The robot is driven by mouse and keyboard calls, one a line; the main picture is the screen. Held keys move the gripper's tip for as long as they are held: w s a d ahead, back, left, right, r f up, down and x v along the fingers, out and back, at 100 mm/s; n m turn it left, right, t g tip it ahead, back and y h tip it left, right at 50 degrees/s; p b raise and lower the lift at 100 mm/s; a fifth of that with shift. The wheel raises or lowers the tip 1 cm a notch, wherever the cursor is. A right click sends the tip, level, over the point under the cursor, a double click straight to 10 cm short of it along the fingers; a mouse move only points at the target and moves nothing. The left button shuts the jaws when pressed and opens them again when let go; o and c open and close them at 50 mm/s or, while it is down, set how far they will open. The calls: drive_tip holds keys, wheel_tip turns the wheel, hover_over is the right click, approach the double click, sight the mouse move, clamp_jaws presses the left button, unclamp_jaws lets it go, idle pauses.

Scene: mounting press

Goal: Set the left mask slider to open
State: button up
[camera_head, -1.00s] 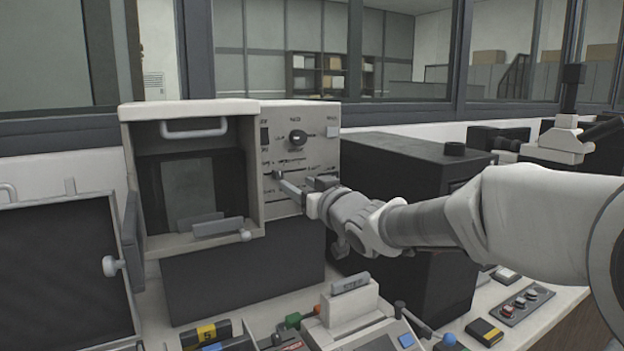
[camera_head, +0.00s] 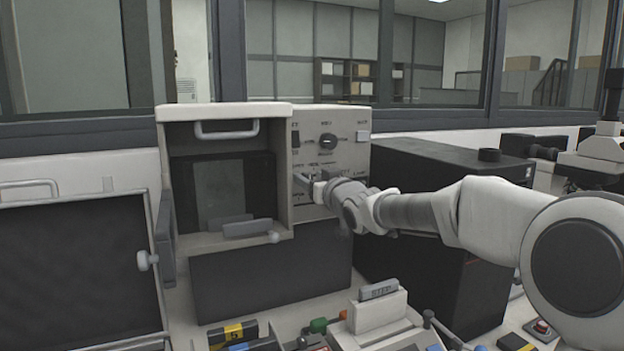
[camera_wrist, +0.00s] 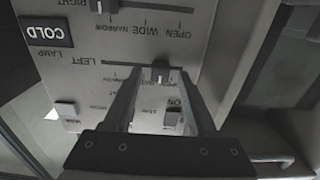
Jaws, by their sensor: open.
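The control panel (camera_head: 345,155) is on the right side of the pale press housing. In the wrist view its lettering is upside down. My gripper (camera_wrist: 157,72) is open, with one finger on each side of this knob. Contact cannot be told. In the head view my gripper (camera_head: 315,180) is at the panel and hides much of the sliders.
The right slider's knob (camera_wrist: 104,5) is at the top of the wrist view, close by. A black box (camera_head: 440,190) stands right of the press. An opened door (camera_head: 80,265) is at left.

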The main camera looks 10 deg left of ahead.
clamp_jaws()
idle(1.3)
